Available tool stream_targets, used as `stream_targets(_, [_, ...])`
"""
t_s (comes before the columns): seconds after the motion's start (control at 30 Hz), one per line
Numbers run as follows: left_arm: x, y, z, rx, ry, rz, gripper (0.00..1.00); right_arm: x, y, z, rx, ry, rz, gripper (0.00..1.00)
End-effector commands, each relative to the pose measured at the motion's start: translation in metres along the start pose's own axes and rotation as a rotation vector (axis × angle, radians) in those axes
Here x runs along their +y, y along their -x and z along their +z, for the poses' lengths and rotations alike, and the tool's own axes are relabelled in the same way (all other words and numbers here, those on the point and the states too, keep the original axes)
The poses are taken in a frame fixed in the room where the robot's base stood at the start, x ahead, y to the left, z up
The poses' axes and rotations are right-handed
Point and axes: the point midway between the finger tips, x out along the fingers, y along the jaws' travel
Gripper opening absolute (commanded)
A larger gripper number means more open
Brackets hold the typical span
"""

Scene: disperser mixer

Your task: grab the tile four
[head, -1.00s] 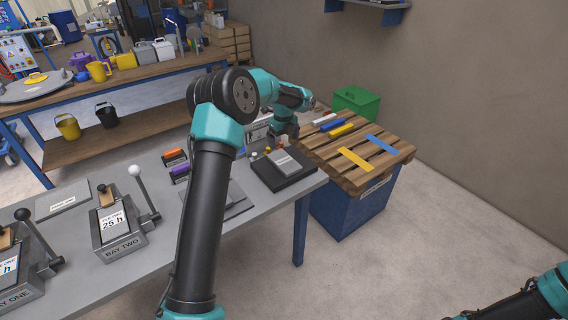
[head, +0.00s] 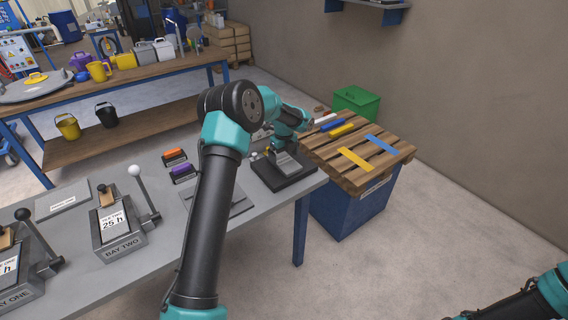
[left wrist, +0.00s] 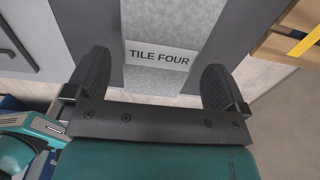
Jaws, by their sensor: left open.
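Tile four is a grey speckled slab (left wrist: 172,22) with a white "TILE FOUR" label (left wrist: 159,57) in the left wrist view. In the head view the tile (head: 287,164) lies on a dark block at the right end of the grey bench, partly covered by my left gripper (head: 279,152). In the left wrist view my left gripper (left wrist: 155,76) is open, with one finger on each side of the labelled end. I cannot tell whether the fingers touch the tile. Of my right side, only part of the arm shows at the lower right; its gripper is out of view.
A pallet-topped blue bin (head: 350,212) with yellow and blue strips stands right of the bench. A green box (head: 357,102) is behind it. Bay two (head: 120,237), with its lever, is on the bench at left. Orange (head: 174,155) and purple (head: 183,170) items lie on the bench.

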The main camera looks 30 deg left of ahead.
Motion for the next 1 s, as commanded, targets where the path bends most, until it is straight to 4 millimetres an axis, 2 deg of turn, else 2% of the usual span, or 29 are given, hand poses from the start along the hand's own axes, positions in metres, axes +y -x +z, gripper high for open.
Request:
stream_targets(0.1, [0.000, -0.017, 0.000, 0.002, -0.001, 0.000, 1.00, 0.000, 0.000, 0.000, 0.000, 0.000, 0.000, 0.43])
stream_targets(0.2, [-0.001, -0.025, -0.001, 0.002, -0.001, -0.001, 1.00, 0.000, 0.000, 0.000, 0.000, 0.000, 0.000, 0.43])
stream_targets(0.7, [-0.001, -0.026, 0.000, 0.002, 0.000, -0.002, 1.00, 0.000, 0.000, 0.000, 0.000, 0.000, 0.000, 0.43])
stream_targets(1.0, [-0.001, -0.026, 0.000, 0.002, 0.000, -0.002, 0.71, 0.000, 0.000, 0.000, 0.000, 0.000, 0.000, 0.43])
